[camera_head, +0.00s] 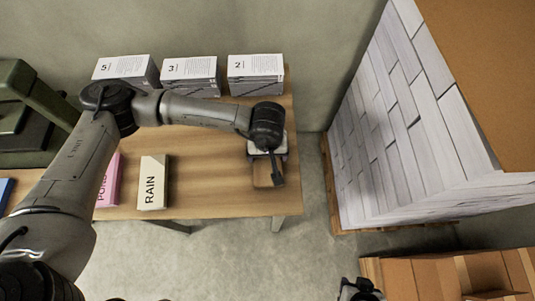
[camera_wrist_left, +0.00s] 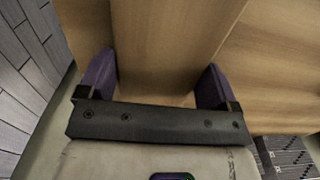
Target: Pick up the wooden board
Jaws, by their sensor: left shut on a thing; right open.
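The wooden board (camera_head: 264,174) is at the right end of the wooden table (camera_head: 215,190), mostly hidden under my left gripper (camera_head: 268,172) in the head view. In the left wrist view the board (camera_wrist_left: 165,45) runs up between the two purple-padded fingers of the left gripper (camera_wrist_left: 158,85), which is shut on it. Its colour is close to the table's, and I cannot tell whether it touches the tabletop. My right gripper (camera_head: 360,290) shows only in part at the bottom edge of the head view, apart from the board and open.
White boxes numbered 5 (camera_head: 124,70), 3 (camera_head: 190,73) and 2 (camera_head: 256,73) stand along the table's back. A RAIN box (camera_head: 154,182) and a pink box (camera_head: 108,183) lie at the front. A tall white stack (camera_head: 410,125) stands right; cardboard boxes (camera_head: 450,277) sit at lower right.

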